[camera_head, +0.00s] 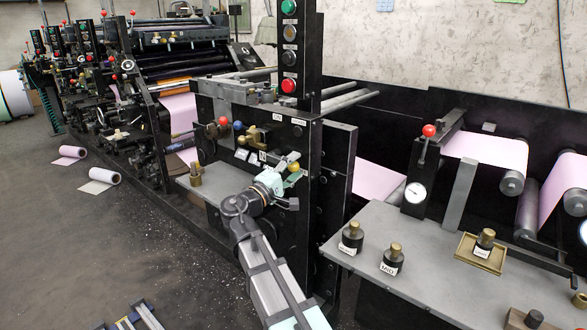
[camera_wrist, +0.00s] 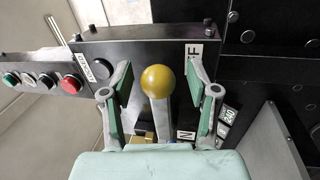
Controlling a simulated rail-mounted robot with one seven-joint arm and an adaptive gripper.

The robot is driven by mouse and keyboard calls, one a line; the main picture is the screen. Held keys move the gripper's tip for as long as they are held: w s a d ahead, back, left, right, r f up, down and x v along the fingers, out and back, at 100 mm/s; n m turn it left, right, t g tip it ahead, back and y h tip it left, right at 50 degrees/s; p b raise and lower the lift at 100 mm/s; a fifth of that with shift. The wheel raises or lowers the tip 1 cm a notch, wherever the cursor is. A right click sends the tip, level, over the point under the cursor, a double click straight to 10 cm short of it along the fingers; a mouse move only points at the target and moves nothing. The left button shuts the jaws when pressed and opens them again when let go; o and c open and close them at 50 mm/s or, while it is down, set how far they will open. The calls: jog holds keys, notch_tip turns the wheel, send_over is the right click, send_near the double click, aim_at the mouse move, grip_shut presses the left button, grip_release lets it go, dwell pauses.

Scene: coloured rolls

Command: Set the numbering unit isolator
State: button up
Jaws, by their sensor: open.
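A lever with a yellow ball knob (camera_wrist: 157,80) and a grey stem (camera_wrist: 159,116) stands on the black panel in the wrist view. Partly hidden white labels ending in F (camera_wrist: 194,52) and N (camera_wrist: 185,135) lie to its right. My gripper (camera_wrist: 161,82) is open, one green-padded finger on each side of the knob, with gaps showing. In the head view the yellow knob (camera_head: 294,167) is at my gripper (camera_head: 281,167), in front of the black machine panel (camera_head: 307,146). I cannot tell from the labels whether this lever is the numbering unit isolator.
Red (camera_head: 224,121) and blue (camera_head: 238,126) knobs sit left on the same machine. A post above carries several buttons, including a red one (camera_head: 288,86). A grey table (camera_head: 430,262) to the right bears small black bottles (camera_head: 393,261) and a brass tray (camera_head: 463,250).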

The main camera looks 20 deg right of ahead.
jog(key=shift+a, duration=0.1)
jog(key=v, duration=1.2)
